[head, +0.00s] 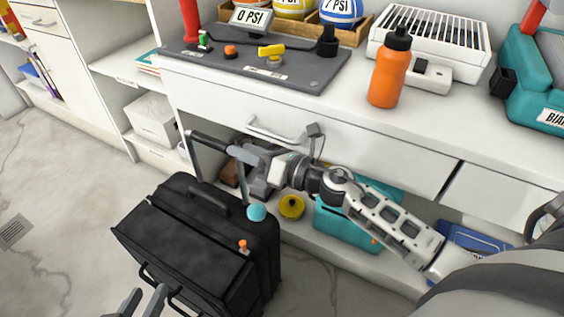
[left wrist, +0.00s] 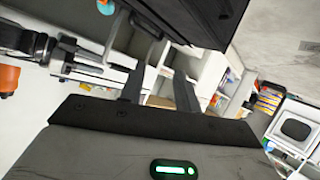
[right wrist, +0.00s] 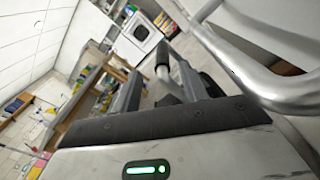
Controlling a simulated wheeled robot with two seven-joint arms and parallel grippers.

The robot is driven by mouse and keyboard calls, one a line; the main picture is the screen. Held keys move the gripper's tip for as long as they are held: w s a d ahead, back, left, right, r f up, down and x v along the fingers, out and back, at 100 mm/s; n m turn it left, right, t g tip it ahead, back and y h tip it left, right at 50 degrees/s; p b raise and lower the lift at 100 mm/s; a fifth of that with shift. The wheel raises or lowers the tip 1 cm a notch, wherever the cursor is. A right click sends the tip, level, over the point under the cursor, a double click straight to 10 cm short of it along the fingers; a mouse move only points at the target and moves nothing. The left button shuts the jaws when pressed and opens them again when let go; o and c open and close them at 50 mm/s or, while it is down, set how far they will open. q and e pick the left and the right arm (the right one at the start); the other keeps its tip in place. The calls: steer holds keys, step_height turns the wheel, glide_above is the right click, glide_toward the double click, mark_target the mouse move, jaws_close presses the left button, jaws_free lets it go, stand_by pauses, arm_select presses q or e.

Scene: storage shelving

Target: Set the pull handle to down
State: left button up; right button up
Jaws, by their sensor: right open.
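A black suitcase (head: 190,235) stands on the floor in front of the counter. Its pull handle (head: 207,141) is extended upward, with a black grip on thin metal rods. My right gripper (head: 243,158) is at the grip's right end, near the drawer front. In the right wrist view the black grip (right wrist: 162,58) shows between and beyond the open fingers; whether they touch it is unclear. My left gripper (head: 143,300) is low at the suitcase's near side, open and empty. The left wrist view shows dark suitcase (left wrist: 195,18) close above its fingers (left wrist: 160,92).
The counter drawer's metal handle (head: 285,135) is close to my right gripper. A teal ball (head: 257,212), a yellow round object (head: 292,207) and a teal case (head: 345,225) are low beside the suitcase. An orange bottle (head: 389,75) stands on the counter.

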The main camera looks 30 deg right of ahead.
steer(key=v, duration=0.9)
